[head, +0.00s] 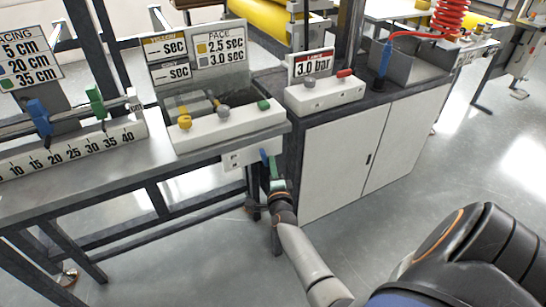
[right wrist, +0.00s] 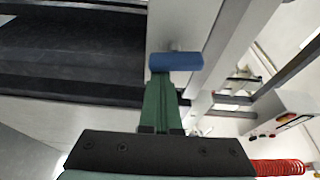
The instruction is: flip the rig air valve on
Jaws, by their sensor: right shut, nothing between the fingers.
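The rig air valve shows as a small blue handle (head: 264,157) on the white plate (head: 238,156) at the right end of the rig bench front. In the right wrist view the blue handle (right wrist: 176,61) lies crosswise just beyond my fingertips. My right gripper (head: 274,170) is shut and empty, its green fingers pointing up at the handle from below. In the right wrist view the shut fingers (right wrist: 160,82) reach the handle's lower edge; I cannot tell whether they touch it. My left gripper is not in view.
A white panel with coloured knobs (head: 230,126) stands on the bench above the valve. A white cabinet (head: 340,150) is close on the right, with a 3.0 bar sign (head: 313,66) above it. Dark bench legs (head: 165,205) stand left of my right arm. The floor in front is clear.

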